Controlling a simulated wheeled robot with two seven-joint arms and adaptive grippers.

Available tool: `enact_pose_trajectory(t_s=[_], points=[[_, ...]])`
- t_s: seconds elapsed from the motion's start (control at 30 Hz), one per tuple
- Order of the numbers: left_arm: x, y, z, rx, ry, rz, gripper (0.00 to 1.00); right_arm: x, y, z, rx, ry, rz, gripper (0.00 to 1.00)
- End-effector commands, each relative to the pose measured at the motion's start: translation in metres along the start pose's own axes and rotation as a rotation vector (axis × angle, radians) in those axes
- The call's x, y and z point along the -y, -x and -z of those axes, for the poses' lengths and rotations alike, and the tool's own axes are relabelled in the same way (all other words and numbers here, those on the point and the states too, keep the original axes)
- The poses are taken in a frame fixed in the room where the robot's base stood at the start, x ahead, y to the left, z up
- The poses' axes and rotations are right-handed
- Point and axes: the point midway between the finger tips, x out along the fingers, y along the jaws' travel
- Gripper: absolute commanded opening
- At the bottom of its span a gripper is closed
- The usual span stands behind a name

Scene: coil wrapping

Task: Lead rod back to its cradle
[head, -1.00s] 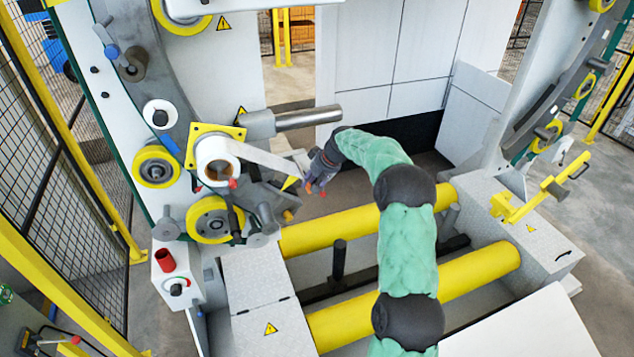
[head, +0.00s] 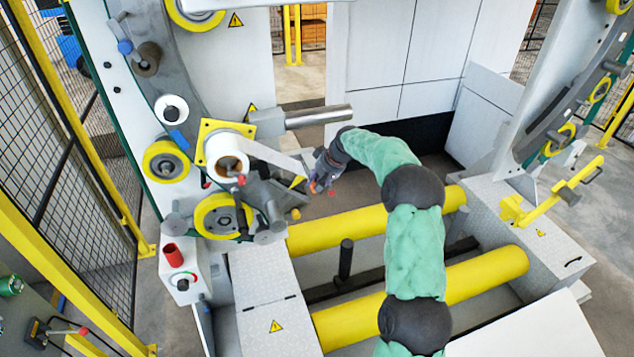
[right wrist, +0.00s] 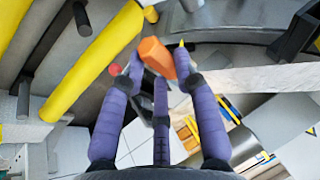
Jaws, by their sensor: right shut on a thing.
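My right gripper (head: 322,178) is low between the machine's sides, beyond the far yellow roller. In the right wrist view its purple fingers (right wrist: 158,66) are shut around an orange piece (right wrist: 153,56), which I take to be the lead rod's grip. The rest of the rod is mostly hidden. A white strip (head: 275,156) runs from the white roll (head: 226,157) toward the gripper; whether it is fastened to the rod, I cannot tell. A pale band (right wrist: 260,80) shows beside the fingers in the right wrist view. I cannot pick out the cradle for certain. My left gripper is out of view.
Two yellow rollers (head: 340,232) lie across the machine bed, with a dark post (head: 345,258) between them. A metal bar (head: 318,116) sticks out above the strip. A yellow bracket (head: 550,195) stands on the right side box. A mesh fence (head: 60,130) bounds the left.

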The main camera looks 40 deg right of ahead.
Motion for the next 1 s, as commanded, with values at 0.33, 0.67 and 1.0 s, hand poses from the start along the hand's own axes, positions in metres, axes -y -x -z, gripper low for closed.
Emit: enact_pose_trajectory(t_s=[0.33,0.67,1.0], points=[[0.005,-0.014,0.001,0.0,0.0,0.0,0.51,0.001,-0.019,-0.008,-0.001,0.0,0.0,0.0],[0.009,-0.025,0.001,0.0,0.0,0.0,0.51,0.002,-0.037,-0.015,-0.001,0.001,0.0,0.0],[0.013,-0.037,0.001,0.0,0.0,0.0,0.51,0.003,-0.056,-0.024,0.0,0.001,0.0,0.0]])
